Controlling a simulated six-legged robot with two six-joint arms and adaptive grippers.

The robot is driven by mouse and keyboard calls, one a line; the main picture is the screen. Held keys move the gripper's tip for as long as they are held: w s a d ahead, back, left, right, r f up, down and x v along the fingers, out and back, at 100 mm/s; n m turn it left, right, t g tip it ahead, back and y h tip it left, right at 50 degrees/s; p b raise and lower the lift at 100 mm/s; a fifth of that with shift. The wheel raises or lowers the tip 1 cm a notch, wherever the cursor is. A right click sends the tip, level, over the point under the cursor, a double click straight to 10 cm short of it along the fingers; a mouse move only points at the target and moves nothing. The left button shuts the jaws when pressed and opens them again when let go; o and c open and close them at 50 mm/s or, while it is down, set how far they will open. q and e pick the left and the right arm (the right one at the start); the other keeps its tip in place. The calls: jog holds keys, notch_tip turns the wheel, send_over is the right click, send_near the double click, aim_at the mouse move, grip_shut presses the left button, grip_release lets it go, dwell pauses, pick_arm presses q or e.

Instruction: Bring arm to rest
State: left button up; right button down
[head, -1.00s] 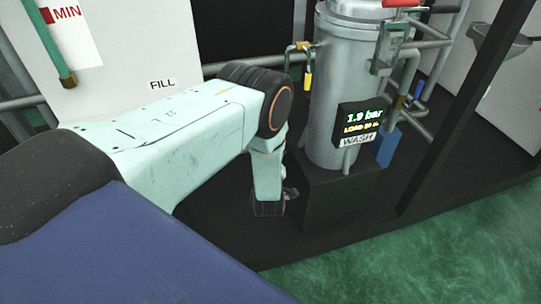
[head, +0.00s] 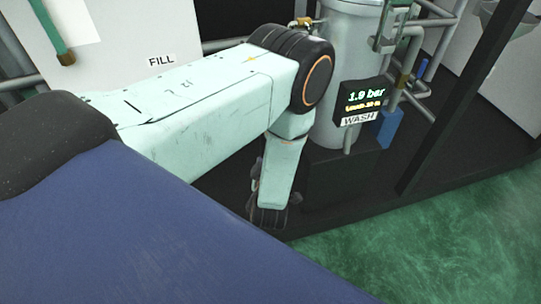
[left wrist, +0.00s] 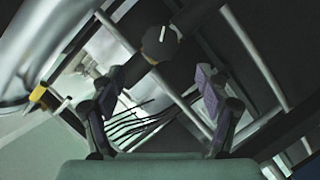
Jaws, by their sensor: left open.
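My left arm (head: 215,95) reaches in from the left in the head view. Its wrist bends down, and my left gripper (head: 265,212) hangs low beside the black plinth, partly hidden behind the wrist link. In the left wrist view my left gripper (left wrist: 158,100) is open, with its two dark-padded fingers spread and nothing between them. Pipes and a dark round knob (left wrist: 160,42) with a white mark lie beyond the fingers. My right gripper is in neither view.
A metal vessel (head: 345,50) stands on a black plinth (head: 345,178) right of my arm. A WASH display (head: 362,98) reading 1.9 bar is on its front, with a blue block (head: 389,127) beside it. A white FILL panel (head: 130,35) is behind. Green floor (head: 440,240) lies clear at right.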

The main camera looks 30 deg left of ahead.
pick_arm(q)
jog(key=shift+v, duration=0.8)
jog(key=x, duration=1.2)
